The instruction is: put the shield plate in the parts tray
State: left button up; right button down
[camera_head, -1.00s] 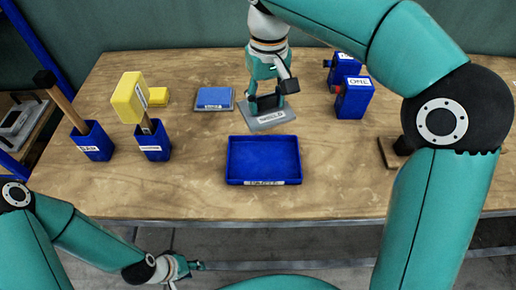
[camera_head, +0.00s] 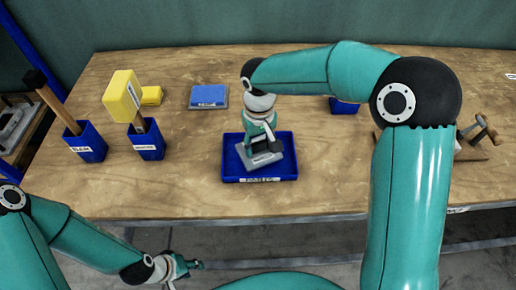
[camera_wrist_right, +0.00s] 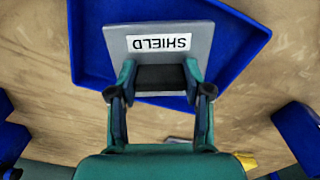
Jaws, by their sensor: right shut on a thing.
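The shield plate (camera_head: 261,159) is a flat grey plate with a white label, over the blue parts tray (camera_head: 285,171) in the head view. In the right wrist view the plate (camera_wrist_right: 184,25) reads SHIELD, and the tray (camera_wrist_right: 243,45) lies behind it. My right gripper (camera_head: 262,146) is shut on the plate's dark raised grip. It also shows in the wrist view (camera_wrist_right: 160,78). I cannot tell whether the plate touches the tray floor. My left gripper (camera_head: 190,265) is low, off the table's front edge; its finger opening is too small to tell.
Blue holders with a hammer (camera_head: 86,142) and a yellow mallet (camera_head: 146,140) stand at the left. A yellow block (camera_head: 151,95) and a blue-topped plate (camera_head: 208,96) lie behind. A blue box (camera_head: 344,107) is partly hidden by my right arm.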

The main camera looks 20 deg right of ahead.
aim_at(259, 143)
jog(key=shift+f, duration=1.15)
jog(key=shift+f, duration=0.1)
jog(key=c, duration=0.5)
grip_release()
notch_tip(259, 143, up, 12)
jog(key=shift+r, duration=0.1)
